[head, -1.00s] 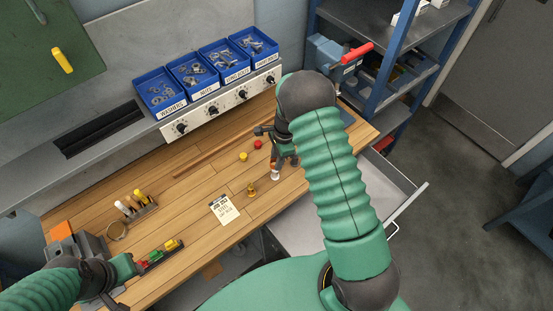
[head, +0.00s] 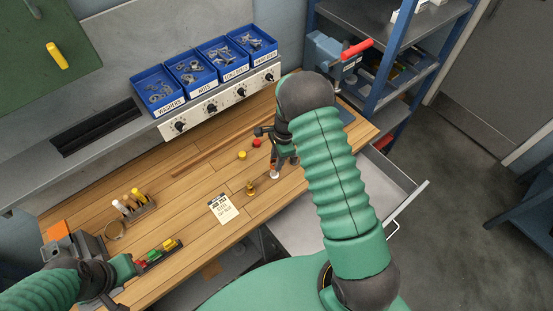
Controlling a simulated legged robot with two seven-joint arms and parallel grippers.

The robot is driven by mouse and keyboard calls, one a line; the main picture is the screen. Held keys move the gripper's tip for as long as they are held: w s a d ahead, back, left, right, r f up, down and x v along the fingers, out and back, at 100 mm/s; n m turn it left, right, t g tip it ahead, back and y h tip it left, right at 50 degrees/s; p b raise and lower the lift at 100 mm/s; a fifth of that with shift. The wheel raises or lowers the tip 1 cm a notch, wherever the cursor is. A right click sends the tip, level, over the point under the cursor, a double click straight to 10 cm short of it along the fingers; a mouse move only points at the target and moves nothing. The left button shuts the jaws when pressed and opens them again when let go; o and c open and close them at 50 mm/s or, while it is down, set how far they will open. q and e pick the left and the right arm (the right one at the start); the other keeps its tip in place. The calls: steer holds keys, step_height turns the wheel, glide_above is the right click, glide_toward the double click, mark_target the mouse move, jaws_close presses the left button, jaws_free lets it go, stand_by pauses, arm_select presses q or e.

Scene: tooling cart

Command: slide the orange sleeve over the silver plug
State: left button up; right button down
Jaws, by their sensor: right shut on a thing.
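In the head view, my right gripper (head: 275,163) points down over the front part of the wooden bench, right of the middle. It is shut on the orange sleeve (head: 275,168), which shows only as a small orange patch between the fingers. The silver plug (head: 274,175) shows as a small pale piece directly below the sleeve. I cannot tell whether the sleeve touches the plug or is around it. My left gripper (head: 128,267) is at the lower left, near the small tray; its fingers are too unclear to tell open from shut.
A brass piece (head: 251,189) and a note card (head: 223,209) are left of the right gripper. Yellow (head: 242,155) and red (head: 257,143) pieces lie behind. A dark tray (head: 158,255) holds coloured pieces. Blue bins (head: 157,92) line the back. An open drawer (head: 310,226) is in front.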

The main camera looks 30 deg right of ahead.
steer(key=shift+f, duration=0.3)
steer(key=shift+f+b, duration=0.45)
steer(key=shift+f, duration=0.05)
steer(key=shift+f, duration=0.15)
stand_by(0.5)
steer(key=shift+f+b, duration=0.4)
steer(key=shift+f, duration=0.05)
steer(key=shift+f+b, duration=0.4)
steer(key=shift+f, duration=0.2)
stand_by(0.4)
steer(key=shift+f+b, duration=0.45)
steer(key=shift+f, duration=0.15)
steer(key=shift+f, duration=0.25)
